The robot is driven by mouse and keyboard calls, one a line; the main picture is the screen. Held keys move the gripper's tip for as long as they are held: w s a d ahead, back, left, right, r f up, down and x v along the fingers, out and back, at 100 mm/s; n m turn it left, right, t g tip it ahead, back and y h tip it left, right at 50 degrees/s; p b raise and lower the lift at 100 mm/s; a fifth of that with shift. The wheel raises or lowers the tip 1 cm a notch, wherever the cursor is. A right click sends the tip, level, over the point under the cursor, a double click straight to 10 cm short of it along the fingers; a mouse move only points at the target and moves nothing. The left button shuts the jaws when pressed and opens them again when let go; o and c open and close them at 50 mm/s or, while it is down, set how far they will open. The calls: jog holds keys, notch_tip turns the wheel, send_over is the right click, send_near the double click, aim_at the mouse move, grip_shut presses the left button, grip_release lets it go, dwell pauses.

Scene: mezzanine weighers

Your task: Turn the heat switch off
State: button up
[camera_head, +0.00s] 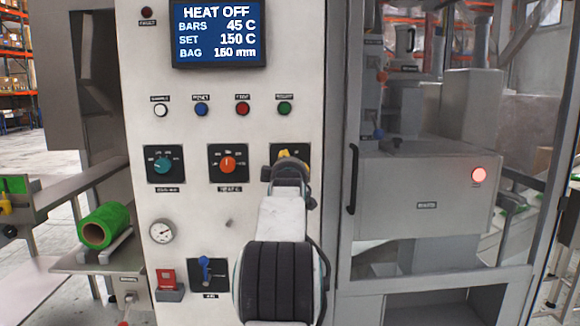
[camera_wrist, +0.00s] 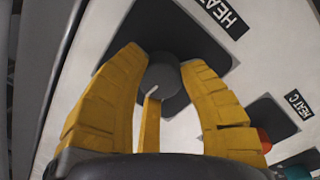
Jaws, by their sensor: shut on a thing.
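The heat switch is a dark round knob (camera_wrist: 163,72) with a white pointer line, on a black plate beside a "HEAT" label in the wrist view. The pointer slants toward the lower left of that picture. My gripper (camera_wrist: 164,58) has its yellow fingers closed around the knob. In the head view, my gripper (camera_head: 287,163) covers most of the switch's plate (camera_head: 304,149), and the knob itself is hidden. The display (camera_head: 218,33) reads "HEAT OFF", bars 45 C, set 150 C.
Left of the switch are an orange knob (camera_head: 228,164) and a teal knob (camera_head: 163,166). A row of small buttons, including a green one (camera_head: 284,108), runs above. A blue lever (camera_head: 205,270) and red switch (camera_head: 166,279) sit below. A door handle (camera_head: 351,180) is at right.

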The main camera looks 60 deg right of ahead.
jog(key=n+b, duration=0.2)
jog(key=shift+f+b, duration=0.1)
jog(key=shift+b, duration=0.2)
jog(key=shift+w+a+n+t+b, duration=0.15)
jog(key=shift+n+b, duration=0.3)
jog(key=shift+n, duration=0.7)
jog(key=shift+d+n+t+b, duration=0.15)
jog(key=shift+n+b, duration=0.25)
jog(key=shift+n, duration=0.75)
jog(key=shift+a, duration=0.1)
jog(key=o, duration=1)
jog(key=shift+w, duration=0.2)
jog(key=shift+o, duration=1)
jog(key=shift+s, duration=0.1)
jog(key=shift+s, duration=0.1)
